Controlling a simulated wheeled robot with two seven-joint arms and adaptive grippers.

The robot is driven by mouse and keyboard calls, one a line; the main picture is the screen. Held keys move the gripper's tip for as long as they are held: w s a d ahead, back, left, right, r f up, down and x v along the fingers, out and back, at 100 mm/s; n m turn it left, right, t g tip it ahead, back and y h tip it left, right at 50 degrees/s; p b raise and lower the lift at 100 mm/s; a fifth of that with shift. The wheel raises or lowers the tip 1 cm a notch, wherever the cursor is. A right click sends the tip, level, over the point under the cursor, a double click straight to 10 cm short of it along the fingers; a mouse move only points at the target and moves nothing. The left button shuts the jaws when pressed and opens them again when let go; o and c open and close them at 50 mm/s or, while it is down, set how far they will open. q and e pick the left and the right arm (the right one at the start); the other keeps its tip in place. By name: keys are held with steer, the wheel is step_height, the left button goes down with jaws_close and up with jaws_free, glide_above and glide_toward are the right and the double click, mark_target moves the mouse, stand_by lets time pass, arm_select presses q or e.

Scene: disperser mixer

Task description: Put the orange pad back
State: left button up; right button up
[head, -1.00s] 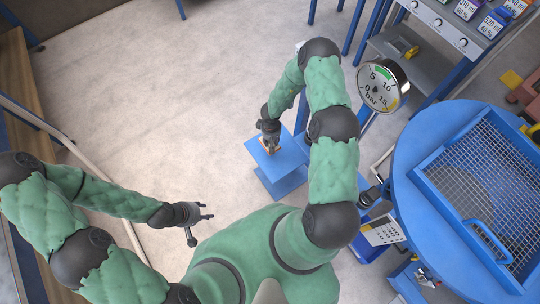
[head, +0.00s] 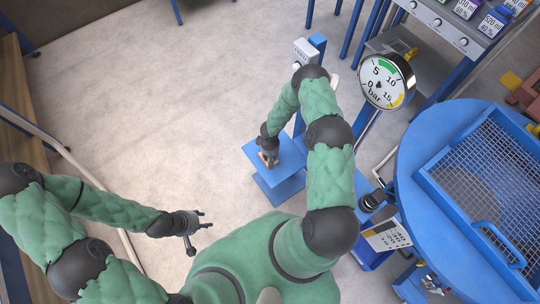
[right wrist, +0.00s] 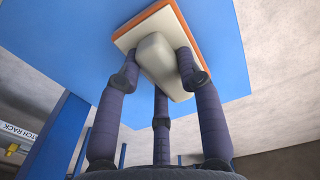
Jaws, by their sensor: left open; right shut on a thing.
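The orange pad (right wrist: 185,48) shows in the right wrist view as a thin plate with an orange edge, a pale face and a grey block-shaped grip (right wrist: 161,62). My right gripper's fingers are shut on the grey grip. In the head view, the orange pad (head: 270,160) shows as a small patch under my right gripper (head: 268,152), over the top of a blue stand (head: 291,155). The stand's blue surface (right wrist: 215,40) lies right behind the pad in the wrist view; I cannot tell whether they touch. My left gripper (head: 202,221) is open and empty over the floor.
A pressure gauge (head: 386,81) and a white box (head: 306,52) on a blue post are behind the stand. The floor (head: 170,90) at the left is clear.

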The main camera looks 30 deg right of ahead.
steer(key=o, duration=1)
step_height(320, 180, up, 12)
steer(key=p, duration=0.5)
steer(key=s+a+r+m+y, duration=0.1)
steer(key=s+a+r, duration=0.2)
steer(key=s+a, duration=0.2)
steer(key=s+a+r+m+y, duration=0.1)
steer(key=s+a+r, duration=0.2)
steer(key=s+a, duration=0.3)
steer(key=s+a+r+m+y, duration=0.1)
steer(key=s+a+r+y, duration=0.1)
steer(key=s+a, duration=0.3)
steer(key=shift+s+a+r, duration=0.2)
steer(key=shift+a+r, duration=0.15)
steer(key=shift+a, duration=0.35)
steer(key=shift+s+a+r, duration=0.2)
steer(key=shift+a+r, duration=0.15)
steer(key=shift+a, duration=0.35)
